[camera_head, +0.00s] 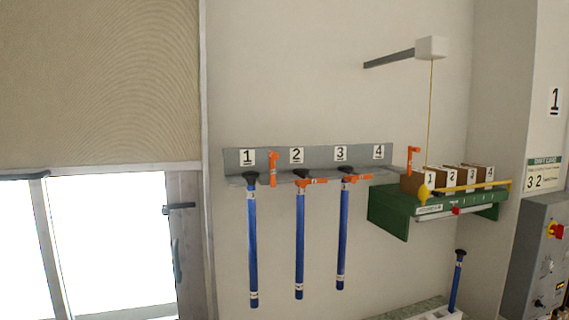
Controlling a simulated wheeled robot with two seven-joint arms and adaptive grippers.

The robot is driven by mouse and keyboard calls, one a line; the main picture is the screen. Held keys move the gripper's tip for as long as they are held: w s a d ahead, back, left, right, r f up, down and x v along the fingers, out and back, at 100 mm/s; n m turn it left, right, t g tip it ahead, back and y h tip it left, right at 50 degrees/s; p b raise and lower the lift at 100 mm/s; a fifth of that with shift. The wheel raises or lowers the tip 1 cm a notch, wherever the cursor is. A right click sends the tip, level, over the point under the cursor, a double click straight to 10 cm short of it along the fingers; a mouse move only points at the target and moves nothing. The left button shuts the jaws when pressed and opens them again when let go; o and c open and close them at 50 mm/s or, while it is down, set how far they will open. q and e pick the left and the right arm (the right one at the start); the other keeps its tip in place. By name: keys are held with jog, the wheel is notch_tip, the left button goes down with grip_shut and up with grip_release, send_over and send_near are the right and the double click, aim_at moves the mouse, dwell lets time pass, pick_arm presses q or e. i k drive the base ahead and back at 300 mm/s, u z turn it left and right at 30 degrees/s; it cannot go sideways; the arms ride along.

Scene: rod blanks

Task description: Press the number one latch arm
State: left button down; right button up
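A grey wall rail (325,157) carries number plates 1 to 4. An orange latch arm (273,168) stands upright just right of plate 1 (247,157); I take it as the number one latch arm. Orange latch arms beside plates 2 (312,181) and 3 (358,177) lie level. The one right of plate 4 (412,158) stands upright. Blue rods hang below plates 1 (253,245), 2 (299,245) and 3 (343,240); none hangs below plate 4. Neither of my grippers is in view.
A green shelf (390,213) with numbered brown blocks (450,180) and a yellow bar juts out at right. A yellow ball (424,192) hangs on a cord. Another blue rod (456,282) stands lower right, near a grey control box (540,250). A window (105,245) is at left.

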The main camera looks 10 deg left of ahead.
aim_at(273, 155)
jog(key=z, duration=0.8)
jog(key=i, duration=0.6)
jog(key=u, duration=0.8)
